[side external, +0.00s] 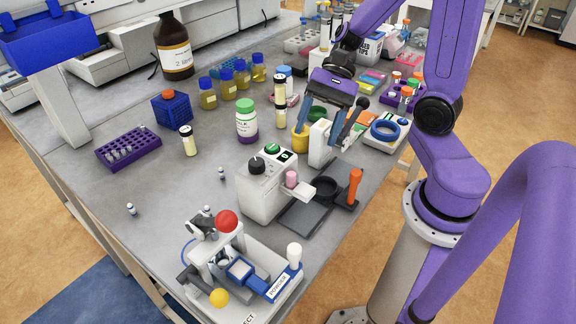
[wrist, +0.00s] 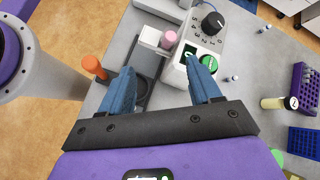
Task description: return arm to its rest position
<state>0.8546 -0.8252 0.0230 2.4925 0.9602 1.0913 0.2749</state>
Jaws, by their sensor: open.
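My gripper (side external: 319,132) hangs from my purple arm above the middle of the bench, tilted downward. Its two blue fingers stand apart with nothing between them; the wrist view also shows the open gripper (wrist: 164,75). It is above and behind the white device with a black dial and green buttons (side external: 262,195), which also shows beyond the fingers in the wrist view (wrist: 208,40). An orange-handled upright piece (side external: 354,186) stands to the right of that device. A pink cylinder (side external: 291,179) sits at the device's side.
A white press (side external: 225,262) with red and yellow knobs stands at the front. A green-capped bottle (side external: 246,122), yellow cup (side external: 300,141) and blue tape ring (side external: 384,130) stand near my gripper. A purple rack (side external: 128,149) is at left.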

